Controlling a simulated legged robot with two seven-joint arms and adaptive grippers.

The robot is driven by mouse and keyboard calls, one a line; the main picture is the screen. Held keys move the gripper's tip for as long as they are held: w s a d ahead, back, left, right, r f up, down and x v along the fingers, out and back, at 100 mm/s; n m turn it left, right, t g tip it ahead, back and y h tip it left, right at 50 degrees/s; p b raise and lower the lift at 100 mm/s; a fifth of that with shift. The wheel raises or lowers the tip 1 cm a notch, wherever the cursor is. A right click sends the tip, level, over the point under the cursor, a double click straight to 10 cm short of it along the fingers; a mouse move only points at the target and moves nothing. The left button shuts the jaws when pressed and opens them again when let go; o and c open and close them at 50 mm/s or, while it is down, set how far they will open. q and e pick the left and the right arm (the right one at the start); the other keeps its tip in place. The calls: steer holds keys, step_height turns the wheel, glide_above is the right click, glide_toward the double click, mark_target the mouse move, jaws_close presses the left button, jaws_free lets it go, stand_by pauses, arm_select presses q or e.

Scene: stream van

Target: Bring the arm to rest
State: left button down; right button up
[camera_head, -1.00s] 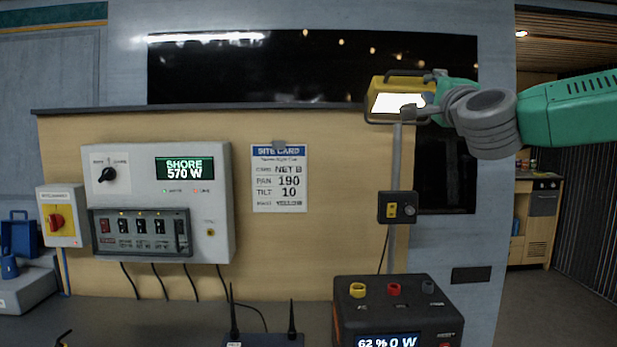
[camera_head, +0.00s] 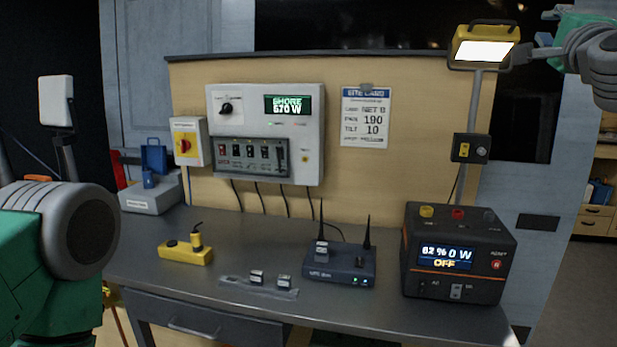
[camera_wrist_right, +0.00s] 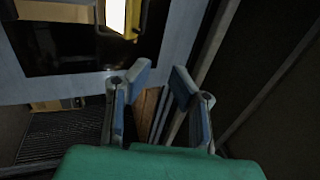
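My right arm comes in at the upper right of the head view, and its gripper (camera_head: 522,54) is beside the right edge of the yellow work lamp (camera_head: 459,33). In the right wrist view the two fingers (camera_wrist_right: 160,76) stand apart with nothing between them, so the gripper is open and empty. The lit lamp also shows at the top of that view (camera_wrist_right: 116,15). My left arm (camera_head: 45,245) fills the left edge of the head view; its gripper does not show.
The grey bench (camera_head: 215,285) holds a black power station (camera_head: 460,290), a router with two antennas (camera_head: 340,268), a yellow switch box (camera_head: 186,252) and small modules on a strip. A power panel (camera_head: 312,130) and a site card (camera_head: 365,135) are on the back board. A white panel (camera_head: 56,100) stands at left.

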steer(key=w+a+f+n+g+y, duration=0.25)
steer(key=a+f+n, duration=0.2)
steer(key=f, duration=0.85)
steer(key=w+a+f+n+g+y, duration=0.1)
steer(key=a+f+n+g+y, duration=0.25)
steer(key=f, duration=0.95)
steer(key=s+a+f+n+g, duration=0.1)
steer(key=s+a+f+n, duration=0.15)
steer(key=f, duration=0.65)
steer(key=s+a+f+n+g, duration=0.1)
steer(key=s+a+f+n, duration=0.15)
steer(key=f, duration=0.65)
steer(key=s+a+f+n+g, duration=0.2)
steer(key=s+f+n+g, duration=0.3)
steer(key=s+f, duration=1.3)
steer(key=s+d+f+n+g, duration=0.1)
steer(key=s+f+g, duration=0.2)
steer(key=s, duration=0.7)
steer(key=s+d+f+n+g, duration=0.2)
steer(key=s+f+g, duration=0.2)
steer(key=s+f, duration=0.3)
steer(key=s, duration=0.4)
steer(key=shift+s+f+g+h, duration=0.2)
steer(key=shift+f+g+h, duration=0.1)
steer(key=shift+h, duration=0.1)
steer(key=shift+o, duration=0.4)
steer(key=shift+w, duration=0.15)
